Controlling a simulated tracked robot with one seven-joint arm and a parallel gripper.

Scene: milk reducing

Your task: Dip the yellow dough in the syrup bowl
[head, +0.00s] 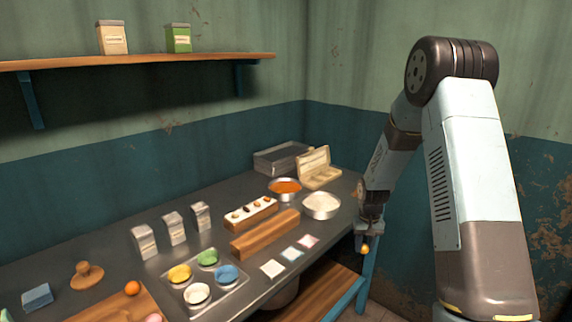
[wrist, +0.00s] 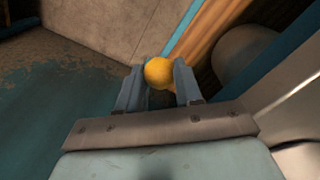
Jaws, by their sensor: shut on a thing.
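My gripper (head: 364,241) is shut on the yellow dough (head: 365,249), a small round ball. It hangs off the right end of the counter, over the floor. The wrist view shows the dough (wrist: 159,72) between the two fingertips (wrist: 160,78). On the counter, left of my gripper, stand two metal bowls near the back right. One holds orange-red stuff (head: 285,186) that may be the syrup; the other holds pale, whitish stuff (head: 321,202). My gripper is apart from both bowls.
A wooden block (head: 265,236) and a white holder with small balls (head: 250,212) lie left of the bowls. A beige open box (head: 318,170) stands behind them.

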